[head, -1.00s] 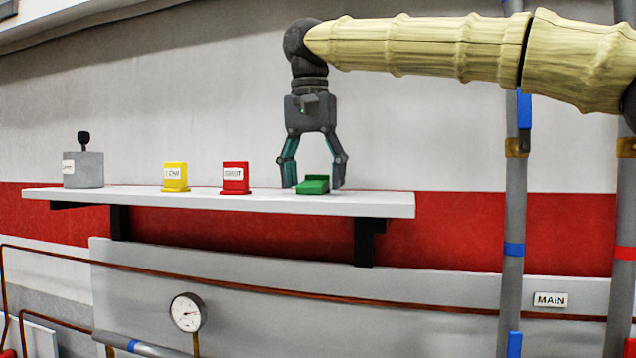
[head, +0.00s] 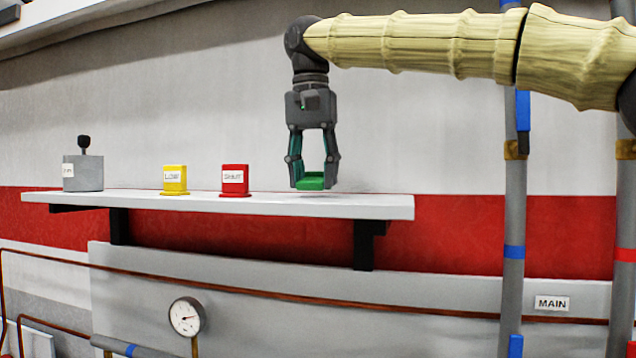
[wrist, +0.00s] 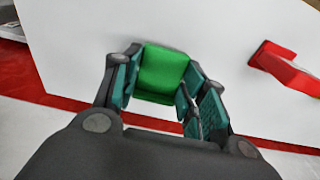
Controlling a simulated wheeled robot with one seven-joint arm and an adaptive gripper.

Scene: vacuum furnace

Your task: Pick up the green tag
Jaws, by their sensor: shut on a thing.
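The green tag (head: 312,181) is a small green block between the fingertips of my gripper (head: 314,182), over the right part of the white shelf (head: 270,203). In the head view a faint shadow lies on the shelf under it, and it seems just above the shelf top. In the wrist view the green tag (wrist: 162,72) sits between the teal finger pads of my gripper (wrist: 160,88). My gripper points down and is shut on the tag. The tag's sides are partly hidden by the fingers.
A red tag (head: 235,181) and a yellow tag (head: 174,180) stand on the shelf to the left. A grey box with a black knob (head: 83,172) is at the shelf's left end. Grey vertical pipes (head: 513,200) are at the right. The space above the shelf is clear.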

